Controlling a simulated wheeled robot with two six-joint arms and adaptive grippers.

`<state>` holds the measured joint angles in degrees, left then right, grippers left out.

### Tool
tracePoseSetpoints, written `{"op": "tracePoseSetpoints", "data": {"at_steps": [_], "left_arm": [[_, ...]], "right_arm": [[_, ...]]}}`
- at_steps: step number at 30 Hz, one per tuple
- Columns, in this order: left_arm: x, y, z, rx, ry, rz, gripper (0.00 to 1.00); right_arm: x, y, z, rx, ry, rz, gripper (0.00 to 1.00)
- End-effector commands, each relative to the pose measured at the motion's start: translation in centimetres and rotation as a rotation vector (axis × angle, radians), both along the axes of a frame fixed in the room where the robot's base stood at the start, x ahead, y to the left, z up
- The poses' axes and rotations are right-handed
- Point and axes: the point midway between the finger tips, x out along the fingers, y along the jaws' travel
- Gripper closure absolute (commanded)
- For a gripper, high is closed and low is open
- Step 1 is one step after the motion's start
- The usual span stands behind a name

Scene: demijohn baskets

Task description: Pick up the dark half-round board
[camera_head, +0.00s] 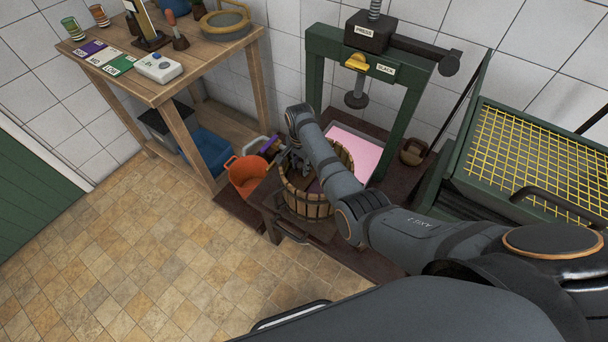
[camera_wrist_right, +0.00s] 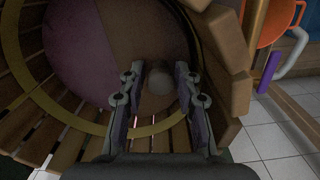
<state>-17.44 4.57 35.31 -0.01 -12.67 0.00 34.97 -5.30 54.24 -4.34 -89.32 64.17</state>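The dark half-round board (camera_wrist_right: 140,35) lies inside the slatted wooden basket (camera_wrist_right: 232,75) in the right wrist view. A small round knob (camera_wrist_right: 158,81) stands up from the board. Beside the board on the left is a purple surface (camera_wrist_right: 72,50). My right gripper (camera_wrist_right: 158,74) is open, with one finger on each side of the knob and a gap to it. In the head view, my right gripper (camera_head: 290,158) is over the left part of the basket (camera_head: 305,207), and my arm hides much of the inside. My left gripper is not in view.
A green bin with yellow mesh (camera_head: 530,150) stands right. The tiled floor front left is clear.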

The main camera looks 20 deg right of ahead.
Motion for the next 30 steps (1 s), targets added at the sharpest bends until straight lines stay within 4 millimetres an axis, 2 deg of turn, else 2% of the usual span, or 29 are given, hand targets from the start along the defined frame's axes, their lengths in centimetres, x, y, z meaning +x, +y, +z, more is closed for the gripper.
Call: {"op": "tracePoseSetpoints", "data": {"at_steps": [1,6,19,23,30], "left_arm": [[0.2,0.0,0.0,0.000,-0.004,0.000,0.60],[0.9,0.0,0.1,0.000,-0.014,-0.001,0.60],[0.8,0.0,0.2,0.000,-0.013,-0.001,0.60],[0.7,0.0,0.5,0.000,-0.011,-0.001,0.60],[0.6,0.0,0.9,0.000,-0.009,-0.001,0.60]], "right_arm": [[0.0,0.0,0.0,0.000,0.000,0.000,0.78],[0.0,0.0,0.0,0.000,0.000,0.000,1.00],[0.1,0.0,0.6,0.000,-0.002,0.000,1.00],[0.1,0.0,2.3,0.001,-0.003,0.000,1.00],[0.2,0.1,7.6,0.001,-0.005,0.000,1.00]]}}
